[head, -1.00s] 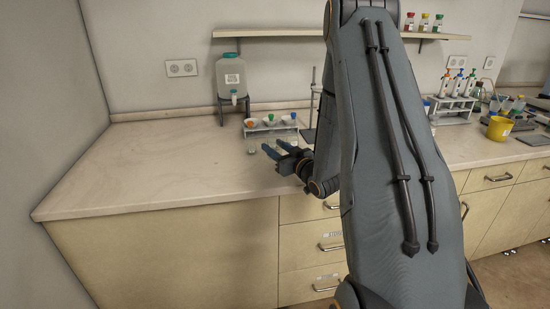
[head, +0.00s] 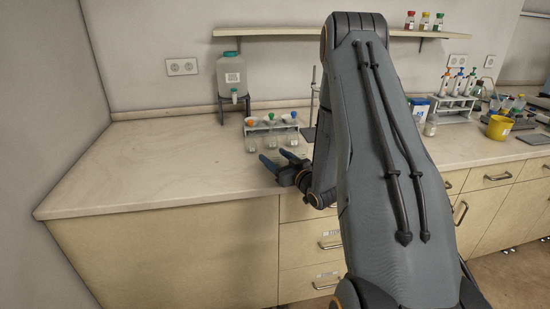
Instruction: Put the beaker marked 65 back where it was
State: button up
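Three small clear glass beakers stand in a row on the bench in front of a pale rack (head: 258,129) with orange, green and blue funnels: a left beaker (head: 251,145), a middle beaker (head: 270,143) and a right beaker (head: 291,139). Their markings are too small to read, so I cannot tell which is 65. My gripper (head: 274,155) is just in front of the middle and right beakers, low over the bench. Its two fingers are apart, with nothing visible between them. Another small glass vessel (head: 429,129) stands right of my arm.
A large bottle with a tap (head: 231,75) stands on a stand behind the rack. A metal stand rod (head: 313,90) rises right of the rack. A white and blue tub (head: 419,109), pipette rack (head: 455,108) and yellow bucket (head: 499,127) are at right. The left bench (head: 150,170) is clear.

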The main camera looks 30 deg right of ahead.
jog(key=shift+r, duration=0.1)
jog(key=shift+s, duration=0.2)
jog(key=s+b, duration=0.1)
jog(key=s, duration=0.3)
jog(key=s+d+b, duration=0.1)
jog(key=s, duration=0.2)
jog(key=s+b, duration=0.1)
jog(key=s, duration=0.3)
jog(key=shift+s+d+r, duration=0.1)
jog(key=shift+s+d, duration=0.05)
jog(key=shift+s, duration=0.15)
